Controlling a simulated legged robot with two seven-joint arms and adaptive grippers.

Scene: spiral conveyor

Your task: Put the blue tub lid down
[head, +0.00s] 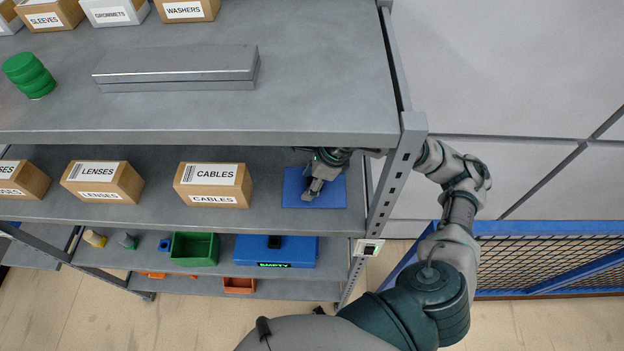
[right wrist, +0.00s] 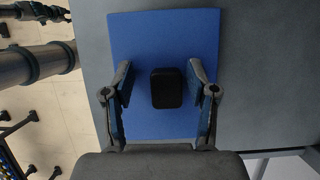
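The blue tub lid (head: 293,188) lies flat on the middle shelf, near its right end, beside the CABLES box. In the right wrist view the lid (right wrist: 140,40) is a flat blue sheet with a black knob (right wrist: 166,88) in its middle. My right gripper (head: 313,190) reaches in from the right, past the shelf post, over the lid and hides part of it. In the right wrist view its fingers (right wrist: 162,100) stand apart on either side of the knob, with a gap on both sides. My left gripper is not in view.
A CABLES box (head: 213,185) and LENSES boxes (head: 103,182) stand left of the lid. A blue tub (head: 310,250) marked EMPTY and a green bin (head: 194,249) are on the shelf below. The upper shelf (head: 300,110) overhangs my right gripper; a shelf post (head: 385,185) stands close right.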

